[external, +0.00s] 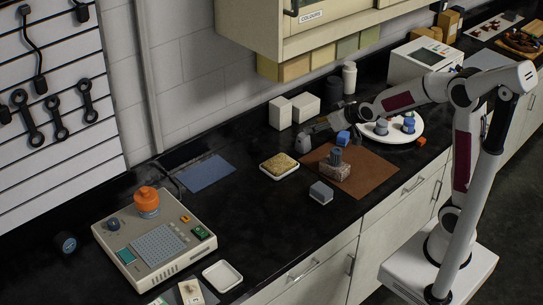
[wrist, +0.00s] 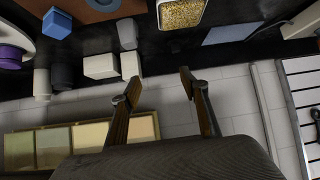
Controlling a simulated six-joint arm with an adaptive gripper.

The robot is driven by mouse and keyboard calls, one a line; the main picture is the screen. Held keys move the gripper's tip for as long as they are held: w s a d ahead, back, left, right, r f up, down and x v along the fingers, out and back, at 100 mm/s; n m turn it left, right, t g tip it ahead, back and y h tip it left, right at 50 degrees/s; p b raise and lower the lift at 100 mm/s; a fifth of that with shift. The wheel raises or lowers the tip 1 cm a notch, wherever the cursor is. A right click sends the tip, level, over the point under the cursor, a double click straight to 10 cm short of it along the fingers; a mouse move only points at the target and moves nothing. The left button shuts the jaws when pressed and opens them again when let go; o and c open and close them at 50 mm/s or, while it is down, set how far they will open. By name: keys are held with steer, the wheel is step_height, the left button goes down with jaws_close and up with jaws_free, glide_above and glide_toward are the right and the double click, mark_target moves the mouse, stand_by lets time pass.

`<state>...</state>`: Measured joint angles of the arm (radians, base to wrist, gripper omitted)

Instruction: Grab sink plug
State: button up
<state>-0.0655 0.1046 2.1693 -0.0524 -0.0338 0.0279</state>
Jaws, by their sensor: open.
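I cannot tell for sure which object is the sink plug. Two small blue-grey pieces, one at left (external: 381,127) and one at right (external: 408,124), stand on the round white plate (external: 391,138). A purple round piece (wrist: 9,56) shows at the left edge of the wrist view; its identity is unclear. My gripper (external: 304,139) is above the counter, left of the plate, near the white blocks. In the wrist view my gripper (wrist: 159,83) has its fingers wide apart with nothing between them.
A brown mat (external: 375,176) holds a stone-like block (external: 334,171) and a blue block (external: 343,138). A console (external: 153,240) is at left. Cabinets (external: 310,30) hang above.

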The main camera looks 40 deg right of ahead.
steer(key=w+a+f+t, duration=0.1)
steer(key=w+a+f, duration=0.2)
steer(key=w+f, duration=0.45)
steer(key=n+t+y, duration=0.1)
steer(key=t+y, duration=0.1)
glide_toward(256, 142)
steer(key=shift+a+r, duration=0.1)
steer(key=shift+a, duration=0.15)
steer(key=shift+x, duration=1.3)
steer(key=shift+x, duration=2.55)
steer(key=shift+d, duration=0.2)
steer(key=c, duration=1.2)
